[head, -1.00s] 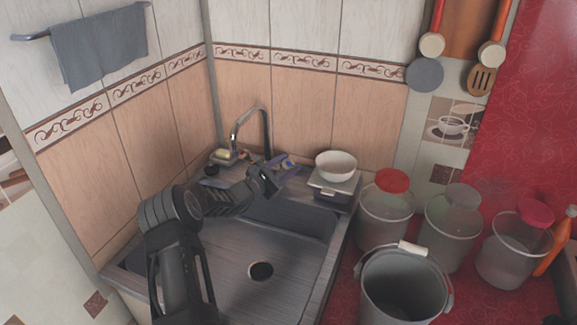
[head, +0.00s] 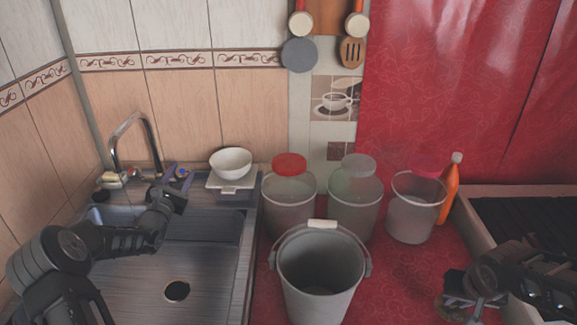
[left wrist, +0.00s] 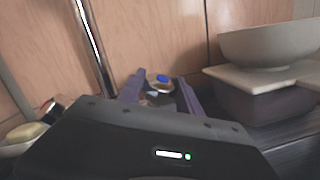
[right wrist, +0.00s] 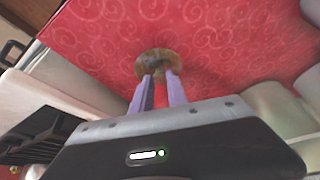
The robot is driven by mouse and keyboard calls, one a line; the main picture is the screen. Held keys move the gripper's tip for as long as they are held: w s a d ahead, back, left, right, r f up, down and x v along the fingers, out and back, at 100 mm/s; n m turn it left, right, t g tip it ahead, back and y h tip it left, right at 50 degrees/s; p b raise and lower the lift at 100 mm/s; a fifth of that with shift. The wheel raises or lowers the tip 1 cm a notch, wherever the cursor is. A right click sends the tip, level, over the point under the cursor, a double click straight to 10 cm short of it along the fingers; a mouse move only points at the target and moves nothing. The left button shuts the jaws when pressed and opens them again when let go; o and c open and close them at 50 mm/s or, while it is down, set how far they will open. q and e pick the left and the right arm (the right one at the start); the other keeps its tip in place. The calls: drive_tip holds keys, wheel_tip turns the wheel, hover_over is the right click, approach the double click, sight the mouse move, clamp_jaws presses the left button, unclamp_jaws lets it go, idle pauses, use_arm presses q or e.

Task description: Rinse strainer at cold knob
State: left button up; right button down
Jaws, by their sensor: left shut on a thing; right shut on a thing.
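The cold knob, with a blue cap (head: 182,172), sits behind the sink beside the curved tap (head: 133,127). My left gripper (head: 177,178) is at the knob, and in the left wrist view its purple fingers are on both sides of the knob (left wrist: 162,80), shut on it. My right gripper (head: 459,300) is low at the right, over the red counter. In the right wrist view its fingers are shut on a round brownish strainer (right wrist: 152,64), which is partly hidden by the fingertips. The sink (head: 207,262) basin shows its drain; no water stream is visible.
A white bowl (head: 230,161) on a box stands right of the tap. A grey bucket (head: 319,277) and several lidded jars crowd the red oilcloth counter (head: 400,270). An orange bottle (head: 449,190) and a dark stove (head: 530,222) are at the right.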

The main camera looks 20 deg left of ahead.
use_arm(q)
drive_tip(key=o, duration=1.4)
drive_tip(key=shift+c, duration=0.2)
drive_tip(key=shift+s, duration=0.15)
drive_tip(key=b+v, duration=0.1)
drive_tip(key=v, duration=1)
drive_tip(key=shift+s, duration=0.35)
drive_tip(key=shift+d, duration=0.1)
